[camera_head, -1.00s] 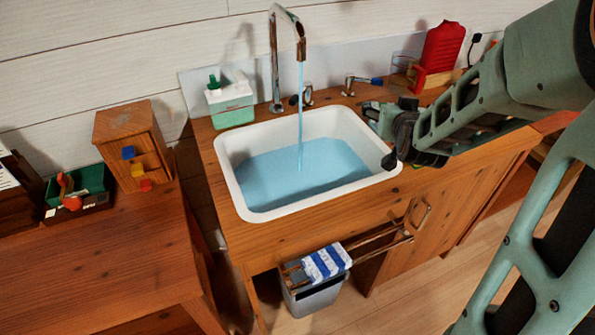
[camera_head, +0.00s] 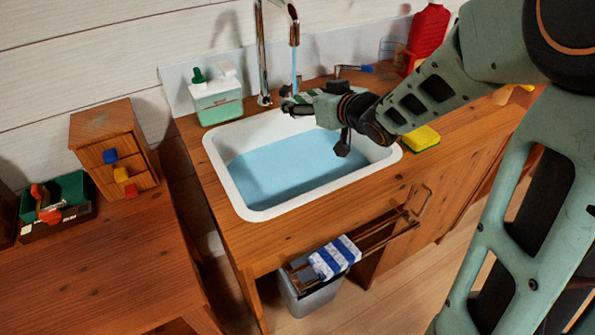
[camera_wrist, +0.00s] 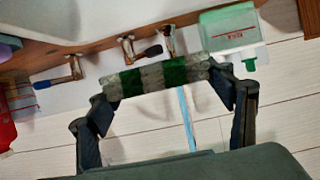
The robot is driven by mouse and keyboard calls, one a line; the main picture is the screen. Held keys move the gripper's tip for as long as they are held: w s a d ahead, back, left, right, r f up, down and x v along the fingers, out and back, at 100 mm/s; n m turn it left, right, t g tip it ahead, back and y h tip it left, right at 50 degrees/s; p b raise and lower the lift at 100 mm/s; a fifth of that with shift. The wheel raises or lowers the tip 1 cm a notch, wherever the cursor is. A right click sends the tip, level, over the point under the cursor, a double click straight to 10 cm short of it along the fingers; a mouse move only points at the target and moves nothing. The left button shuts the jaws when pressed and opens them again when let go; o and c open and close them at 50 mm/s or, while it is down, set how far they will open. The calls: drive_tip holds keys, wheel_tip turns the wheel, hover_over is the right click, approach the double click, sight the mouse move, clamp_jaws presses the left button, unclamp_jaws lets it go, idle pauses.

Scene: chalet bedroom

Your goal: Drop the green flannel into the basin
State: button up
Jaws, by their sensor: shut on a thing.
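The green flannel (camera_wrist: 160,76), striped green and grey, is rolled or folded between the two fingers of my gripper (camera_wrist: 170,88) in the wrist view. In the head view my gripper (camera_head: 297,103) is above the back part of the white basin (camera_head: 240,204), close to the tap's stream. A bit of the flannel (camera_head: 311,94) shows there, partly hidden by the fingers. The gripper is shut on it. The basin holds blue water. I cannot tell whether the stream touches the flannel.
The tall tap (camera_head: 262,55) stands behind the basin and is running. A soap box (camera_head: 217,100) is at the back left, a yellow sponge (camera_head: 422,138) right of the basin, a red bottle (camera_head: 428,35) further back. A blue-striped cloth (camera_head: 334,257) hangs on the front rail over a grey bin (camera_head: 315,300).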

wheel_tip(320, 180, down, 6)
drive_tip(key=b, duration=0.6)
drive_tip(key=o, duration=1.1)
drive_tip(key=shift+r, duration=0.1)
drive_tip(key=shift+v, duration=3.75)
